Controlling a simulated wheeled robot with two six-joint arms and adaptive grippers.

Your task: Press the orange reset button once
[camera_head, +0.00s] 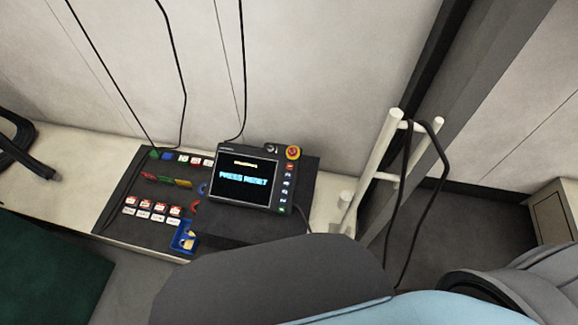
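A pendant (244,178) with a lit screen reading "PRESS RESET" sits on the dark panel. A red knob with a yellow collar (293,153) is at its upper right corner. A column of small buttons (286,187) runs down its right side, red at the top and green at the bottom. I cannot pick out an orange reset button for certain. My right gripper is not in view.
The dark panel (122,190) carries rows of labelled padlocks and tags, and a blue holder (184,238). A white rack (377,150) with a hanging black cable stands right of the pendant. Black cables run down the pale wall.

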